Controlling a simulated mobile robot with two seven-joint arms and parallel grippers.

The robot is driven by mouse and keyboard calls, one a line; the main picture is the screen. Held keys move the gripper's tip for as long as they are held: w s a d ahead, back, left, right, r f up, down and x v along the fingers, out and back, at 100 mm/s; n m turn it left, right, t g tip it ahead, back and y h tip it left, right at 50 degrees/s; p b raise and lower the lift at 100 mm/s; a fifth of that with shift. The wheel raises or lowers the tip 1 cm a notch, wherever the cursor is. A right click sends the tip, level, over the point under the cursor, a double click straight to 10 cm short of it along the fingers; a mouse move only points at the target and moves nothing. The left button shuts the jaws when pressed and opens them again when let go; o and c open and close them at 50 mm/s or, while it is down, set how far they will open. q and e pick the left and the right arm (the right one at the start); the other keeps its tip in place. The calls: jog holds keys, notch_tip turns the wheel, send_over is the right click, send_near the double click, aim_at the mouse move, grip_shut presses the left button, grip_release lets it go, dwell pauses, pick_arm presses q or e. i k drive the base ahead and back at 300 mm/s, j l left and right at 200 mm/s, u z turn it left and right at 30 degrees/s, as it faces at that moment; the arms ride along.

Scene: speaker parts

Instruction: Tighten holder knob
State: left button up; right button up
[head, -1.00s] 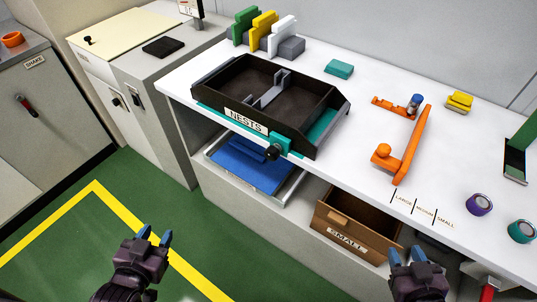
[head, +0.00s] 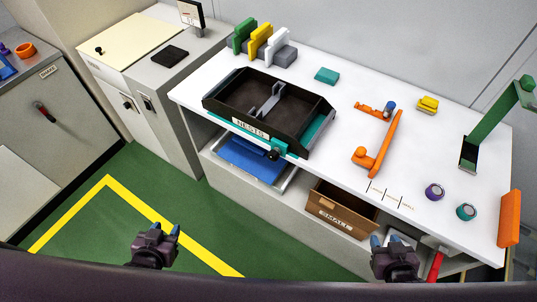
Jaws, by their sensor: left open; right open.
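A small black knob (head: 273,155) sticks out from the front of a teal holder (head: 282,145). The holder is at the front edge of the white bench, under the black tray marked NESTS (head: 250,135). My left gripper (head: 165,230) is open and empty, in front of the bench over the green floor, below and left of the knob. My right gripper (head: 386,241) is open and empty, low in front of the bench near the brown drawer. Both are well apart from the knob. Whether the knob is tight cannot be seen.
An open brown drawer marked SMALL (head: 336,212) juts out below the bench top. A blue tray (head: 252,158) sits on the shelf. An orange fixture (head: 378,145), purple ring (head: 434,192) and teal ring (head: 466,212) stand on the bench. Green floor is clear at left.

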aim_at(273, 156)
jog(key=j+z, duration=0.25)
jog(key=j, duration=1.15)
jog(key=j+z, duration=0.25)
jog(key=j, duration=1.15)
